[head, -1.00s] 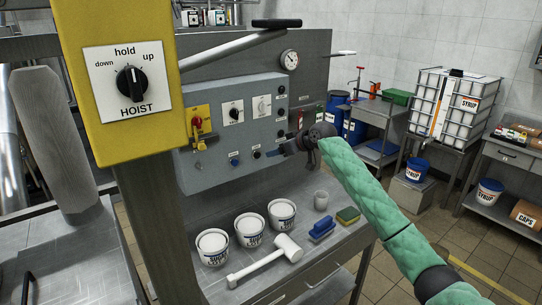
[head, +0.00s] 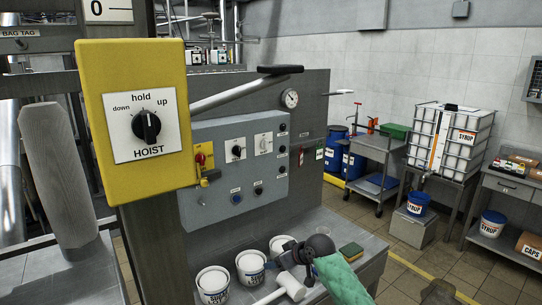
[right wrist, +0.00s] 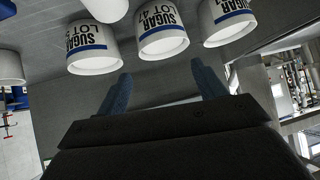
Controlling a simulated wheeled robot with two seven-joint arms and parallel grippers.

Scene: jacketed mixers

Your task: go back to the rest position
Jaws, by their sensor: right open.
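My right gripper (head: 284,258) is in front of the blue-grey control panel (head: 240,165), low over the work table, in the head view. Its green-sleeved arm comes in from the bottom. In the right wrist view its two fingers (right wrist: 161,75) are apart, with nothing between them. White sugar tubs (right wrist: 163,40) show beyond the fingertips, apart from them as far as I can see. My left gripper is in neither view.
The yellow hoist box (head: 144,115) stands close at left, its knob near hold. A white mallet (head: 289,284) and sugar tubs (head: 213,284) are on the table by my right gripper.

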